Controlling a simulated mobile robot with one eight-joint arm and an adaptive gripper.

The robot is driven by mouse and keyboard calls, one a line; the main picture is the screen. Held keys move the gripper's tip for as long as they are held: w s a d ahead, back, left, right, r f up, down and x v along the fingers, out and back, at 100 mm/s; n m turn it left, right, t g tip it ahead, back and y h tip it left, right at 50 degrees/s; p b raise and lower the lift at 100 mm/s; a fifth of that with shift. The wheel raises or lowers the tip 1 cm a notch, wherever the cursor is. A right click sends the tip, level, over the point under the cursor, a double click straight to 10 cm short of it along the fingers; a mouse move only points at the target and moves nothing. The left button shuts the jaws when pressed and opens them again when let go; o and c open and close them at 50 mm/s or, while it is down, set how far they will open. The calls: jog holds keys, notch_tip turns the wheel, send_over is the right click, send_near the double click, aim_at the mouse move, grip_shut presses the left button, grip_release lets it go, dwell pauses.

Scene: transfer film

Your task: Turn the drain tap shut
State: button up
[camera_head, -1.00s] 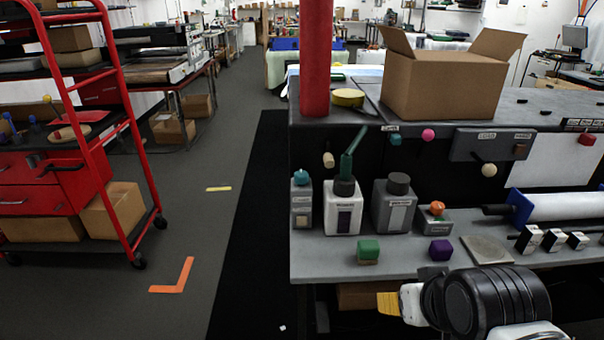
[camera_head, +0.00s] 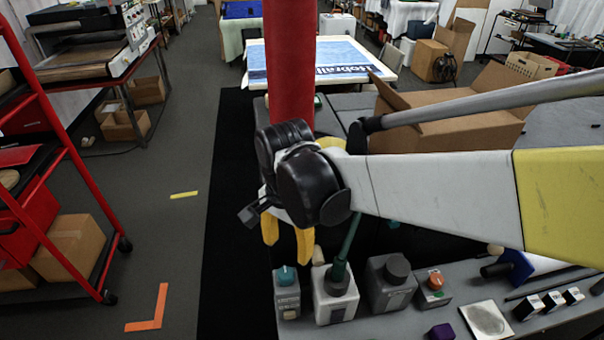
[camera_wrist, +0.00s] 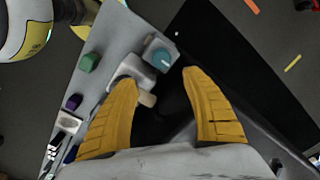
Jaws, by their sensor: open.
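No part is legibly marked as the drain tap, so I cannot tell which it is. A teal knob (camera_head: 286,275) tops a grey box (camera_head: 288,300) at the shelf's left end; the knob also shows in the wrist view (camera_wrist: 160,58) with a white pointer line. A pale wooden peg (camera_wrist: 147,99) shows between my fingers, nearer the left one. Beside the teal knob stands a white container (camera_head: 335,300) with a green lever-like part (camera_head: 348,240). My gripper (camera_head: 287,240) is open and empty, pointing down above this end; no contact is visible.
A grey container (camera_head: 390,290) and an orange-knobbed box (camera_head: 434,284) stand to the right. A red post (camera_head: 289,75) and an open cardboard box (camera_head: 460,125) are behind my arm. A red cart (camera_head: 60,150) is left, across clear floor.

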aim_at(286, 272)
jog(key=f+b, duration=0.1)
jog(key=f, duration=0.2)
jog(key=f+b, duration=0.1)
jog(key=f, duration=0.3)
jog(key=f+b, duration=0.1)
jog(key=f, duration=0.2)
jog(key=shift+a+f, duration=0.3)
jog(key=shift+a, duration=0.05)
jog(key=c, duration=1.2)
